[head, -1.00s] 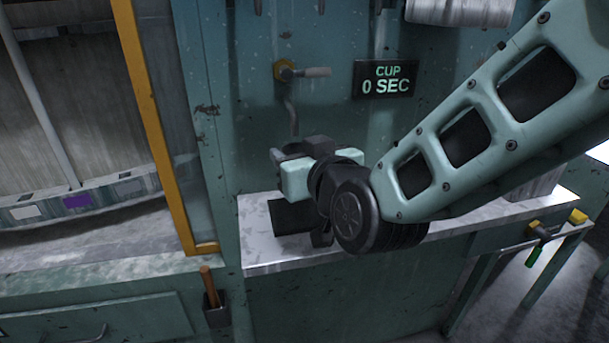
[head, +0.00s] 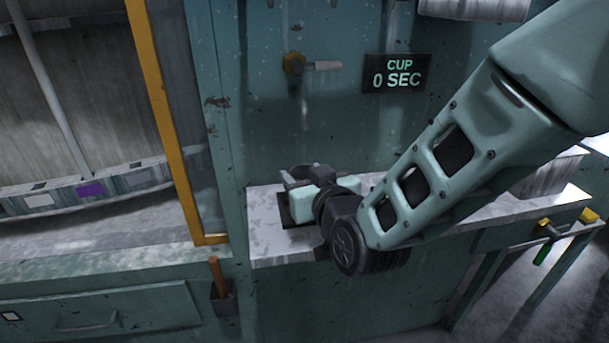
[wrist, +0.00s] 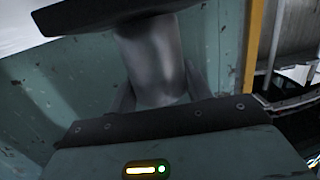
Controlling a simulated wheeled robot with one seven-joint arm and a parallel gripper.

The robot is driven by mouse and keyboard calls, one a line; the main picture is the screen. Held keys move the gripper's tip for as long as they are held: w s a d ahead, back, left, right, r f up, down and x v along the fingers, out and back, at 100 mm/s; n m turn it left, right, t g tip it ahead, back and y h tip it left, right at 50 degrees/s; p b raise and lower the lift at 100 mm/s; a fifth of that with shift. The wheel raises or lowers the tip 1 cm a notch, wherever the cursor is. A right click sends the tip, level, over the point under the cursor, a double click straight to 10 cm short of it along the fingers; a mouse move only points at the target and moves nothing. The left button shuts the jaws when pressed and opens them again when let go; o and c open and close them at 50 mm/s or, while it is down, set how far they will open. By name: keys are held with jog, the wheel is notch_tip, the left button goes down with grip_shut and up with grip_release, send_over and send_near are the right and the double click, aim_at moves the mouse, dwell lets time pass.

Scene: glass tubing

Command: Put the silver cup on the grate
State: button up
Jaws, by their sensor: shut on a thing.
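The silver cup (wrist: 158,62) fills the middle of the wrist view, between my gripper's dark fingers. My gripper (head: 300,179) is shut on it, low over the light counter under the tap. In the head view the gripper hides nearly all of the cup. The dark grate (head: 285,211) lies on the counter below the gripper, partly covered by it. A dark slab at the top of the wrist view looks like the grate (wrist: 95,14). The cup's end meets it in the picture; I cannot tell whether they touch.
A tap (head: 298,63) with a spout is on the wall above the grate. A sign (head: 397,73) reads "CUP 0 SEC". A yellow-framed panel (head: 178,130) stands left of the counter (head: 275,245). A ridged grey block (head: 545,177) sits at the counter's right.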

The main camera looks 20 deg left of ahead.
jog(key=shift+f, duration=0.2)
jog(key=o, duration=1)
jog(key=shift+r, duration=0.15)
jog(key=shift+r, duration=0.2)
jog(key=b+v, duration=0.1)
jog(key=v, duration=1.1)
jog(key=shift+f, duration=0.15)
